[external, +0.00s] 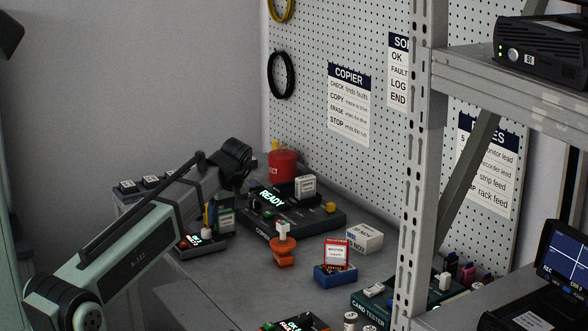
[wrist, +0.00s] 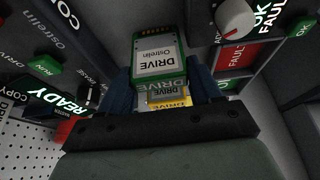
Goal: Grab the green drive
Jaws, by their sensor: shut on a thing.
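The green drive (wrist: 160,58), with a white label reading DRIVE, sits between the two dark blue fingers of my gripper (wrist: 160,88) in the wrist view. The gripper is shut on it. In the external view the green drive (external: 223,219) stands upright behind a small tester box (external: 200,243), and my gripper (external: 228,188) reaches down to it from above. Whether the drive's lower end touches anything is hidden.
A copier (external: 292,213) reading READY stands right of the drive, with a red canister (external: 283,165) behind it. A metal rack post (external: 420,170) rises at right.

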